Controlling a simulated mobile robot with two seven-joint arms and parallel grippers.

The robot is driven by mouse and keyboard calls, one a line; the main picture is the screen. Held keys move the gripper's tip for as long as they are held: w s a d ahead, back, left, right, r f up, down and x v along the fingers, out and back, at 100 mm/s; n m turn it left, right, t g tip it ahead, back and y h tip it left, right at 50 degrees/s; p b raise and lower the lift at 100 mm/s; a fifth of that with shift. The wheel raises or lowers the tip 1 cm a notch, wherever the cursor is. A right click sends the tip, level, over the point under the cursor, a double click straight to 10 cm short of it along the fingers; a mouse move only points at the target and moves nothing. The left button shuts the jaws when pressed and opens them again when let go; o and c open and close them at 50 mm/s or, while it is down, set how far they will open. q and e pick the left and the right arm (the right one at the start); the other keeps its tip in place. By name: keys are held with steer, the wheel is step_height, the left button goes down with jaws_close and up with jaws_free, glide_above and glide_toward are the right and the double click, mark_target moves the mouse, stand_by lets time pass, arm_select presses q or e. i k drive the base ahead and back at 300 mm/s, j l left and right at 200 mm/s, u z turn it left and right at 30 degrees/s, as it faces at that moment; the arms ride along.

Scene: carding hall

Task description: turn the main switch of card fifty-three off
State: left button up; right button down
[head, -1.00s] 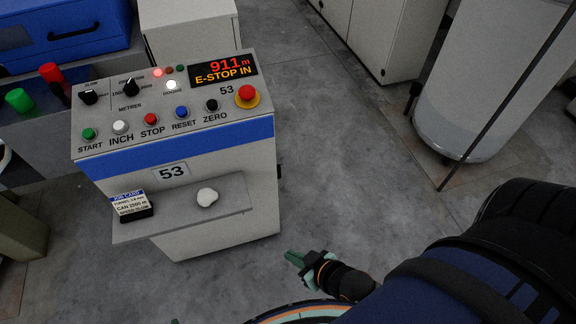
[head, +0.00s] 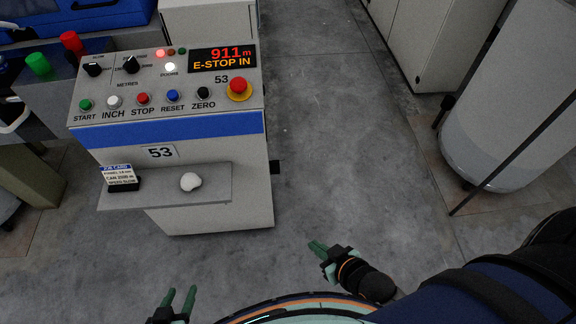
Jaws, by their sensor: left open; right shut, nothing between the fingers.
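The control desk of card 53 (head: 205,140) stands at the left, with a number plate 53 (head: 160,153) on its front. Its display (head: 222,58) reads 911 m and E-STOP IN. Two black rotary knobs sit on the panel, one at the left (head: 93,69) and one beside it (head: 131,66); their labels are too small to read fully. No switch readable as the main switch shows. My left gripper (head: 180,298) is open and empty, below the desk in the picture. My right gripper (head: 318,246) is shut and empty, to the lower right of the desk.
A shelf (head: 215,184) holds a job card block (head: 120,180) and a white tuft (head: 190,181). Grey floor (head: 330,140) is clear right of the desk; a pale cylinder (head: 510,110) stands beyond.

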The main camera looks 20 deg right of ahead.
mark_target(275, 164)
steer(key=l, duration=0.55)
steer(key=k+l, duration=0.15)
steer(key=l, duration=0.45)
steer(key=u, duration=0.55)
steer(key=i+l+u, duration=0.2)
steer(key=l+u, duration=0.2)
steer(key=l, duration=0.15)
steer(key=l+u, duration=0.2)
steer(key=l, duration=0.15)
steer(key=i, duration=0.05)
